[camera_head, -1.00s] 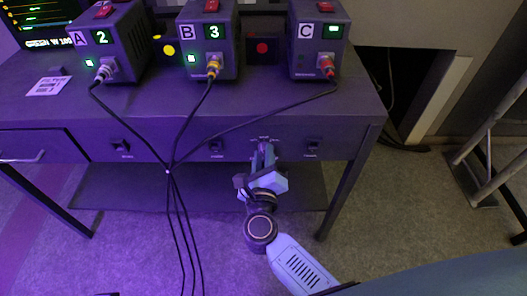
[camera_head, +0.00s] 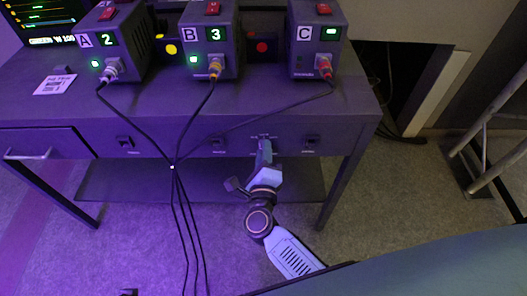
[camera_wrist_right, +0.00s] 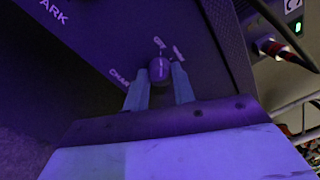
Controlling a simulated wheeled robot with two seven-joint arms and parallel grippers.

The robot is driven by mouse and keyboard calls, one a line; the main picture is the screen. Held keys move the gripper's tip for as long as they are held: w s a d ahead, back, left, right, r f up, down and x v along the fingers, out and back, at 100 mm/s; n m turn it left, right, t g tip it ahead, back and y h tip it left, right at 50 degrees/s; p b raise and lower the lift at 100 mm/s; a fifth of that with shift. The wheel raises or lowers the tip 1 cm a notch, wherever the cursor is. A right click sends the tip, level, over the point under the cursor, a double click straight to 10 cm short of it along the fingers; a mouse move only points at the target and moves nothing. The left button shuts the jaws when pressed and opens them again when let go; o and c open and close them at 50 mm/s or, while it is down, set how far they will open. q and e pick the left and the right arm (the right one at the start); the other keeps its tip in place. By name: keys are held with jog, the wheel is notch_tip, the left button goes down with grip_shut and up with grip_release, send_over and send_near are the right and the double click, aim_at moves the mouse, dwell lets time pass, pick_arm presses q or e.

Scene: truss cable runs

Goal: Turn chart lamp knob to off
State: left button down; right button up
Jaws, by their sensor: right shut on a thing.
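The chart lamp knob (camera_wrist_right: 159,69) is a small dark round knob on the desk's front panel. It shows between my right gripper's fingertips in the right wrist view, with partly readable lettering beside it. My right gripper (camera_wrist_right: 160,84) is shut on the knob, one finger on each side. My left gripper is not clearly in view; only a small dark bit shows at the bottom edge.
Boxes A (camera_head: 112,45), B (camera_head: 210,45) and C (camera_head: 316,45) stand on the desk (camera_head: 280,105). Black cables hang from them past the desk front, left of my right arm. Other switches (camera_head: 219,145) sit along the front panel. A metal frame (camera_head: 490,140) stands at right.

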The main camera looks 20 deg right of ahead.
jog(key=o, duration=1)
pick_arm(q)
jog(key=a+f, duration=0.1)
jog(key=s+a+f+p, duration=0.1)
jog(key=f, duration=0.1)
jog(key=shift+s+f, duration=0.1)
jog(key=shift+f, duration=0.1)
pick_arm(e)
jog(key=v, duration=1.3)
jog(key=shift+s+f, duration=0.1)
jog(key=shift+s, duration=0.15)
